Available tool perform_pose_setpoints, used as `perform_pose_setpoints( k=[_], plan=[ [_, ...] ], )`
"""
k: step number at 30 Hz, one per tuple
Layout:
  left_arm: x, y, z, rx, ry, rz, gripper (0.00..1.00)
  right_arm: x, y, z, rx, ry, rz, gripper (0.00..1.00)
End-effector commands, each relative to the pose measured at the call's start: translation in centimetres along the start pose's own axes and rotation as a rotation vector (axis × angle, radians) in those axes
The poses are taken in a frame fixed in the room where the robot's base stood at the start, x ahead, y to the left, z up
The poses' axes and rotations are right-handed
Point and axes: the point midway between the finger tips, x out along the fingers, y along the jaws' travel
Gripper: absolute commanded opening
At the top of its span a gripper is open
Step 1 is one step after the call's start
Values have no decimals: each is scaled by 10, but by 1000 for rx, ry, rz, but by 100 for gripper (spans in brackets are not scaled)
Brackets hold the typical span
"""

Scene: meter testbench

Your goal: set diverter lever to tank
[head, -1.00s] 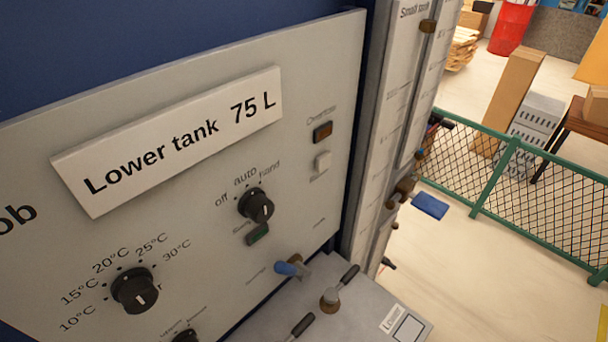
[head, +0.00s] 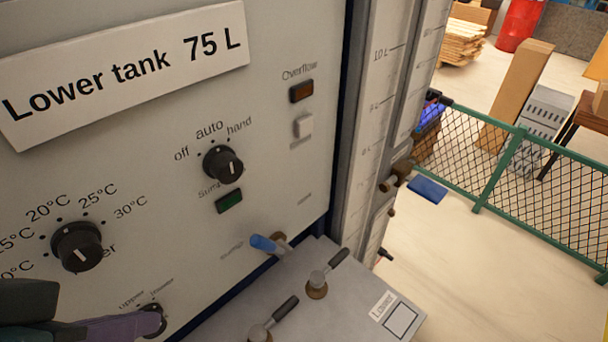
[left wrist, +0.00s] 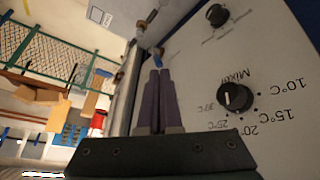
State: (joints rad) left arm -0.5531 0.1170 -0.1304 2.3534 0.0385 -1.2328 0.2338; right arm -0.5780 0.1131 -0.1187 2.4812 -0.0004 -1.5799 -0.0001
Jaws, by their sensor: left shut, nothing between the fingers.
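A lever with a blue handle (head: 265,243) sticks out low on the right of the grey panel (head: 275,150); the small label beside it is too blurred to read. The blue tip also shows in the left wrist view (left wrist: 157,60), just beyond my fingertips. My left gripper (head: 152,324) comes in at the lower left, in front of the panel by a small knob. Its purple fingers lie together, shut and empty, in the left wrist view (left wrist: 157,78). In the head view they are apart from the blue lever. My right gripper is not in view.
Two dark-handled levers (head: 327,272) (head: 273,320) stand on the grey ledge (head: 355,300) below the panel. The panel carries a hand/auto/off knob (head: 223,165) and a temperature knob (head: 77,247). A green mesh fence (head: 500,170) stands at the right beyond open floor.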

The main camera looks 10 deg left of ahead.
Motion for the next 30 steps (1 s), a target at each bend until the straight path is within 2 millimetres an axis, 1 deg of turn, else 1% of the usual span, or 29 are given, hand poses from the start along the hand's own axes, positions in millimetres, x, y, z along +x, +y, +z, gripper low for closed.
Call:
perform_pose_setpoints(
  k=[1, 6, 8, 9, 11, 12, 15, 21, 26, 30],
  plan=[
    [39, -1, 12, -54, 46, 23, 0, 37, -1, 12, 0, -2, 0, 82],
    [102, 6, 9, -259, 219, 124, 0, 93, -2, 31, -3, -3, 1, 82],
    [122, 8, 9, -332, 276, 166, 0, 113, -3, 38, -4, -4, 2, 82],
    [135, 8, 9, -380, 314, 195, 0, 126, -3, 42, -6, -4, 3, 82],
    [153, 9, 9, -454, 368, 242, 0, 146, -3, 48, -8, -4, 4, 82],
    [165, 9, 9, -504, 404, 276, 0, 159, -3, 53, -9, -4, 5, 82],
    [191, 9, 10, -623, 489, 362, 0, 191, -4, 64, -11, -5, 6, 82],
    [233, 3, 17, -841, 630, 546, 0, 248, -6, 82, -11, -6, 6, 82],
    [258, -5, 26, -988, 722, 696, 0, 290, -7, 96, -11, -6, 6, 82],
    [278, -14, 37, -1106, 795, 834, 0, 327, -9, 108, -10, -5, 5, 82]
  ],
)
